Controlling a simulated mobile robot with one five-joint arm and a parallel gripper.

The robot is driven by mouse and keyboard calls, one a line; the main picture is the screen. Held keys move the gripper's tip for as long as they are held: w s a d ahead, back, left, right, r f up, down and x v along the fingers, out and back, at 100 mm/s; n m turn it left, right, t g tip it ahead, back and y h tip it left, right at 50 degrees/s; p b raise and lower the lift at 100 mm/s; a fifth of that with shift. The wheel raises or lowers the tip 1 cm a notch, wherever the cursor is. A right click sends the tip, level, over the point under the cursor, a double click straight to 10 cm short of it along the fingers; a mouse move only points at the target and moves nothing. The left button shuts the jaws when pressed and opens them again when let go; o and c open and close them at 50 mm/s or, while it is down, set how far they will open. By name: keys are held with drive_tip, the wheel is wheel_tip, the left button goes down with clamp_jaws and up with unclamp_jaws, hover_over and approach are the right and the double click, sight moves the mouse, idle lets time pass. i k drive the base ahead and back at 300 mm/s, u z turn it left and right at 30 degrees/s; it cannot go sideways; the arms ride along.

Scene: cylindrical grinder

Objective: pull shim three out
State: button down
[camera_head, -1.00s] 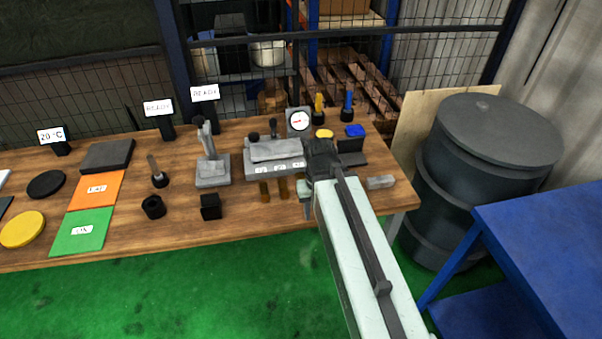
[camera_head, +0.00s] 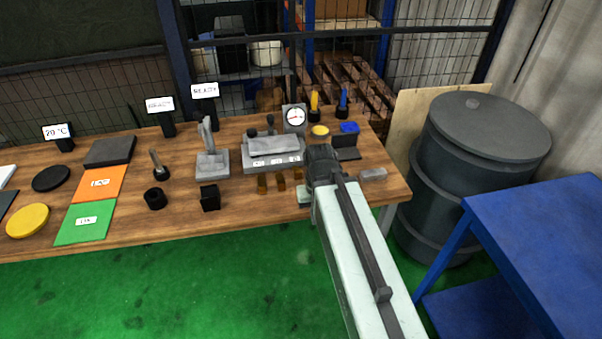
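A grey block fixture (camera_head: 275,160) with small white labels along its front edge stands near the middle right of the bench. Brown shim tabs stick out at its front: a left one (camera_head: 262,184), a middle one (camera_head: 281,183) and a right one (camera_head: 297,174), partly hidden beside my gripper. The label numbers are too small to read. My gripper (camera_head: 319,160) is just right of the fixture, close to the right tab. Its dark body hides the fingertips, so I cannot tell whether it is open or touches the tab.
A dial gauge (camera_head: 294,118) stands behind the fixture. A grey lever stand (camera_head: 211,160) and a black cube (camera_head: 209,197) are to its left. A small grey block (camera_head: 373,174) lies right of my arm. A dark drum (camera_head: 470,170) and blue table (camera_head: 545,230) stand right of the bench.

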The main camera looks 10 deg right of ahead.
sight(297, 172)
drive_tip(key=k, duration=0.45)
drive_tip(key=u, duration=0.5)
drive_tip(key=i, duration=1)
drive_tip(key=u, duration=0.65)
drive_tip(key=k, duration=0.9)
drive_tip(key=u, duration=0.1)
drive_tip(key=i, duration=1.45)
drive_tip(key=z, duration=0.05)
